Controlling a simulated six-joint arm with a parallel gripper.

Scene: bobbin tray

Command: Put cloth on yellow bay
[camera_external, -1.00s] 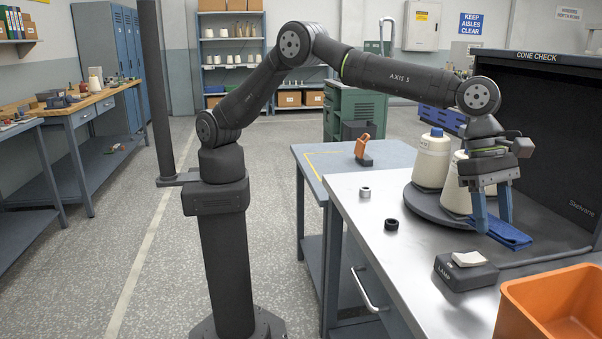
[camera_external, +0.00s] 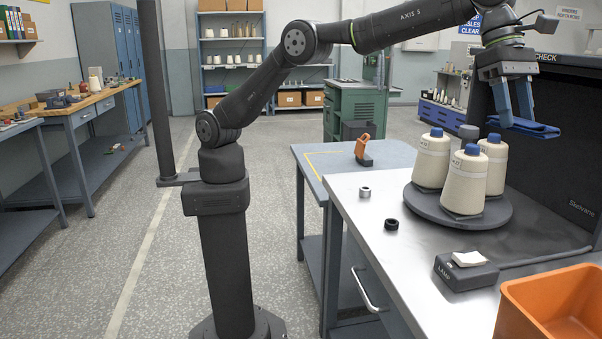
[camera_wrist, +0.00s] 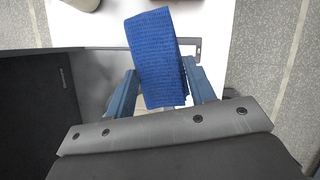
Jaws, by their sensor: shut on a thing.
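My gripper (camera_external: 514,112) is shut on the folded blue cloth (camera_external: 530,128). It holds the cloth in the air, above and behind the cones on the steel bench. In the wrist view the ribbed cloth (camera_wrist: 158,60) hangs out between the two blue fingers (camera_wrist: 163,92). Yellow corner lines (camera_external: 318,167) mark an area on the blue-grey side table (camera_external: 312,155), left of the bench. No cloth lies in that marked area.
Several blue-topped cream cones (camera_external: 464,182) stand on a dark round turntable (camera_external: 425,207). An orange clamp-like object (camera_external: 362,150) stands on the side table. A light ring (camera_external: 365,192), a black ring (camera_external: 391,225), a lamp switch box (camera_external: 466,272) and an orange bin (camera_external: 553,305) are on the bench.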

